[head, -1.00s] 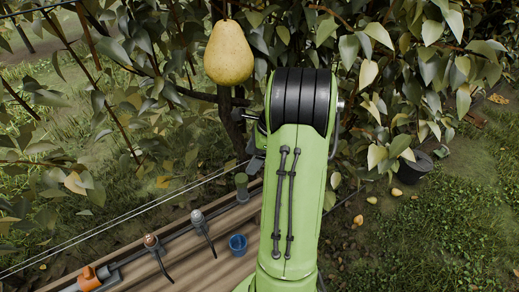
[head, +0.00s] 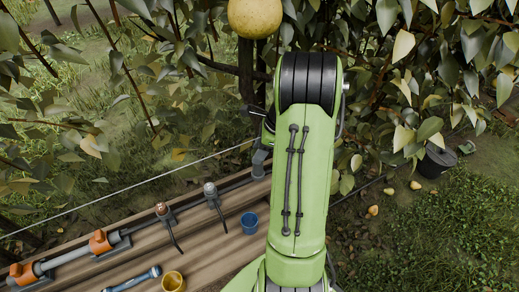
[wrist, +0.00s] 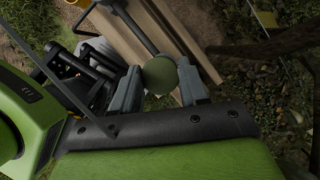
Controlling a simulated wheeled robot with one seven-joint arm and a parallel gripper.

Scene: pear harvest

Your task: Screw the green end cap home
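The green end cap (wrist: 159,76) shows in the wrist view as a dull green round thing between the two fingertips of my gripper (wrist: 160,88). Both fingers appear to touch its sides. The cap is not visible in the head view, where my green arm covers that part of the bench. A grey pipe (head: 66,258) with orange clamps (head: 101,242) runs along the wooden bench (head: 200,252) in the head view. Whether the cap touches the pipe cannot be told.
Two upright fittings with dark handles stand by the pipe. A pear (head: 255,17) hangs above. A dark bucket (head: 437,160) stands on the ground at right.

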